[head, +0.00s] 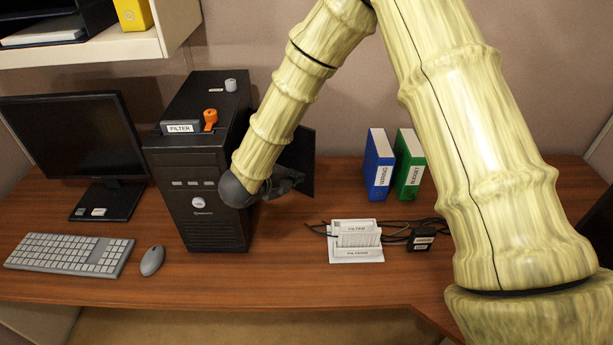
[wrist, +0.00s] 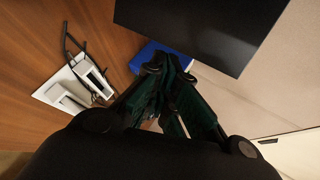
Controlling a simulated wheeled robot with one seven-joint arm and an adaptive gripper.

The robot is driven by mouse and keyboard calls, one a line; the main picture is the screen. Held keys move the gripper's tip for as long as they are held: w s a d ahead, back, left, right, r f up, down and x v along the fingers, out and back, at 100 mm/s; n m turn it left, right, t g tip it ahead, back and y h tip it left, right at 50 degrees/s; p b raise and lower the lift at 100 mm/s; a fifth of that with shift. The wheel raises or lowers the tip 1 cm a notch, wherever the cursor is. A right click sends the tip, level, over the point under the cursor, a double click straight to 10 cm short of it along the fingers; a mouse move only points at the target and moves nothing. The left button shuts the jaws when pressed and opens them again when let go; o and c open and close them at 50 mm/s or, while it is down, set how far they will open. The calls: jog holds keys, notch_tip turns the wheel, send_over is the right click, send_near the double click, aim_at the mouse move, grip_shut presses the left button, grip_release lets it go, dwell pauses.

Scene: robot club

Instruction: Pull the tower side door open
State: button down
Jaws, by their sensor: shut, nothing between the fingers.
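The black computer tower (head: 200,190) stands upright on the desk, left of centre in the head view. A flat dark panel (head: 306,165), which looks like its side door, stands out to the right of the tower, partly hidden behind my arm. The panel also shows in the wrist view (wrist: 205,28), beyond the fingers. My gripper (head: 290,181) is shut and empty, right of the tower and in front of the panel. Its fingers show in the wrist view (wrist: 168,68). Whether they touch the panel I cannot tell. My wrist hides the tower's right side and the door's hinge edge.
A white filter holder (head: 356,253) with cables and a small black box (head: 421,239) sits right of the tower. Blue (head: 379,165) and green (head: 409,164) binders stand behind. A monitor (head: 70,135), keyboard (head: 70,254) and mouse (head: 152,260) are at left.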

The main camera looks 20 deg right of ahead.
jog(key=p+x, duration=0.3)
jog(key=x, duration=0.7)
jog(key=shift+f, duration=0.3)
jog(key=shift+w+d, duration=0.1)
